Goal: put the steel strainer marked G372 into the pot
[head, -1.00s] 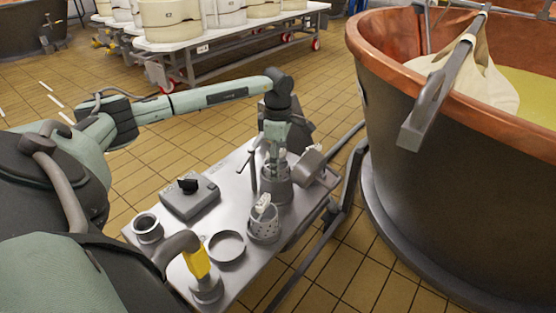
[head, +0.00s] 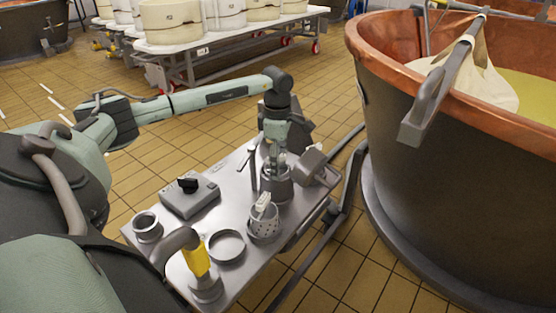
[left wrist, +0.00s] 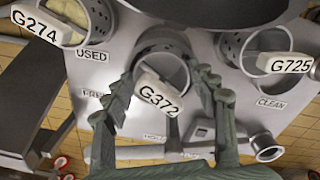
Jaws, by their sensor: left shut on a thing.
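The steel strainer with the white tag G372 (left wrist: 158,92) sits between the fingers of my left gripper (left wrist: 163,84) in the left wrist view. In the head view my left gripper (head: 274,160) points down at the far part of the steel cart, shut on that strainer. A grey round vessel (head: 277,188) stands right under the fingers; how deep the strainer sits in it is hidden. A wide dark round vessel (left wrist: 215,8), perhaps the pot, is cut off by the top edge of the left wrist view. My right gripper is not in view.
Strainers tagged G274 (left wrist: 38,24) by the USED label and G725 (left wrist: 285,64) near the CLEAN label flank it. The steel cart (head: 232,180) also holds a grey box (head: 190,200) and a shallow round dish (head: 227,246). A large copper vat (head: 440,190) stands right.

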